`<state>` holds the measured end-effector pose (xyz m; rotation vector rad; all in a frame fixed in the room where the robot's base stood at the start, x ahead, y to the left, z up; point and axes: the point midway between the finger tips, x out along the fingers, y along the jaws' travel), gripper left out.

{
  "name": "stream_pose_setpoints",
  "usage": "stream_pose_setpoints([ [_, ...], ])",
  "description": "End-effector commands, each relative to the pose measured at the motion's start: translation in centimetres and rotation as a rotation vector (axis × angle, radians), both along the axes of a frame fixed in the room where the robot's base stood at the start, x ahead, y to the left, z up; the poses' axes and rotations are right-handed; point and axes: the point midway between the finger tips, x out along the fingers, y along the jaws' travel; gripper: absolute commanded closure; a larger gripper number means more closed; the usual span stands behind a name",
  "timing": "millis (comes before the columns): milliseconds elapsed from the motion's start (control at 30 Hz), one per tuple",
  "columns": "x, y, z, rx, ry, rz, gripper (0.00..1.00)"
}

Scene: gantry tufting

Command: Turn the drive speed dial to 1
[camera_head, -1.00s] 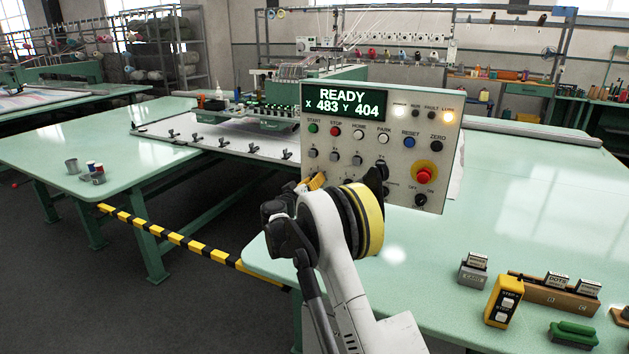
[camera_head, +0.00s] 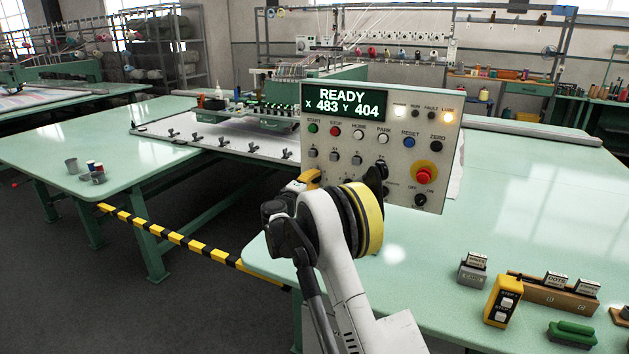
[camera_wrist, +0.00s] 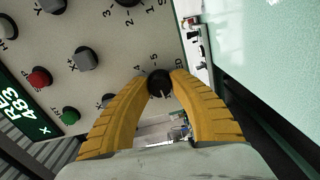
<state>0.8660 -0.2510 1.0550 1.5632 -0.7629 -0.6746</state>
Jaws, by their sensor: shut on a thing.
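The control panel (camera_head: 395,160) stands upright on the table, its display reading READY, X 483, Y 404. In the wrist view a small black dial (camera_wrist: 159,80) with a white pointer mark sits between the tips of my yellow gripper fingers (camera_wrist: 160,77). The fingers are shut on it from both sides. Printed digits 4 and 5 and the letters ED show beside it; the rest of its label and scale is hidden. In the head view my gripper (camera_head: 312,178) is at the panel's lower left, and my wrist covers the dial there.
Start (camera_head: 313,128) and stop (camera_head: 335,131) buttons, grey jog buttons and a red emergency stop (camera_head: 424,175) are on the same panel. A yellow pendant (camera_head: 503,301) and a wooden block holder (camera_head: 545,293) lie on the table at right. Table space right of the panel is clear.

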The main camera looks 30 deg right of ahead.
Motion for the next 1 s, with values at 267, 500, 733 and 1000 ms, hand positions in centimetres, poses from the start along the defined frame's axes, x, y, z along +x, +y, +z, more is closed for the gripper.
stream_pose_setpoints([
  [267,-0.05,-0.14,0.03,-0.066,0.085,-0.002,1.0],
  [500,-0.05,-0.15,0.04,-0.085,0.109,-0.003,1.0],
  [733,-0.06,-0.16,0.05,-0.086,0.109,-0.003,1.0],
  [1000,-0.04,-0.12,0.06,-0.085,0.109,-0.002,0.48],
])
